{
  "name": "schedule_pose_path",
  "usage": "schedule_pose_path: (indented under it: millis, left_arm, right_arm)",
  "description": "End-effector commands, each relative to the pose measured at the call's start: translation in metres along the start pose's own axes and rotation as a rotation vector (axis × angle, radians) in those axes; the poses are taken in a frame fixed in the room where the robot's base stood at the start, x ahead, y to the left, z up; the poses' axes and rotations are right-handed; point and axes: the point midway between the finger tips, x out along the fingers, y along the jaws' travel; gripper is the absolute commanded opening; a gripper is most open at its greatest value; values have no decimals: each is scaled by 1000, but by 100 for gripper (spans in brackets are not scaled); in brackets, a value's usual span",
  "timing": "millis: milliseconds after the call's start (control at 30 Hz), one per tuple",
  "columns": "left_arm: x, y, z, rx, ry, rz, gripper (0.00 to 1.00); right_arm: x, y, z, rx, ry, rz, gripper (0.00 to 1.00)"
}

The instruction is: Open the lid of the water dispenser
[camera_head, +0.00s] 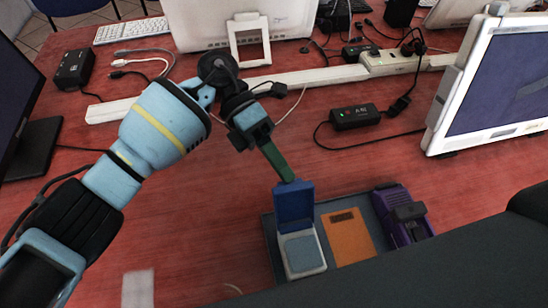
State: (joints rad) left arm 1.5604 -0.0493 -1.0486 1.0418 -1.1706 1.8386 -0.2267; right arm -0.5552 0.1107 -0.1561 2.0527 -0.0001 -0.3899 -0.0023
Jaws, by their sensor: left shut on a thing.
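I see no clear water dispenser; the lidded thing here is a small white box (303,256) with a pale blue-grey top, at the lower middle of the head view. Its blue lid (294,209) stands raised at the box's far edge. My left gripper (288,179) comes down from the upper left, with its green fingers shut on the upper edge of the blue lid. The fingertips are small, so the exact grip is hard to see. My right gripper is out of view.
The box stands on a dark grey tray (270,228) beside an orange block (350,238) and a purple device (402,214). A black adapter (354,117) with cables, a power strip (392,62) and monitors lie farther back. The red table (215,215) is mostly clear left of the tray.

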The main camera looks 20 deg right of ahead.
Motion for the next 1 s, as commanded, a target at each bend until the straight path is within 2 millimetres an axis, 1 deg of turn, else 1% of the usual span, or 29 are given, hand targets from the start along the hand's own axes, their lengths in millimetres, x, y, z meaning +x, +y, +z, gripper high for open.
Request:
schedule_pose_path:
  millis: [33, 533, 567, 633, 700, 800, 1000]
  left_arm:
    - [22, 17, -12, -28, 48, -9, 0]
    - [23, 16, -12, -33, 47, -22, 0]
    - [23, 16, -12, -33, 47, -21, 14]
    - [23, 16, -12, -33, 47, -21, 26]
    - [22, 16, -12, -34, 46, -20, 35]
    - [22, 16, -12, -35, 44, -20, 40]
    - [21, 16, -12, -37, 42, -19, 42]
  right_arm:
    - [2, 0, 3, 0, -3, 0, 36]
    - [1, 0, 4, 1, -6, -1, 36]
    - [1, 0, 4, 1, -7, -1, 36]
    - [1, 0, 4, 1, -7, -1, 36]
    - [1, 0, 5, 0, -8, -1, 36]
    - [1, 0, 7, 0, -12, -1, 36]
    - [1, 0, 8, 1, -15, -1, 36]
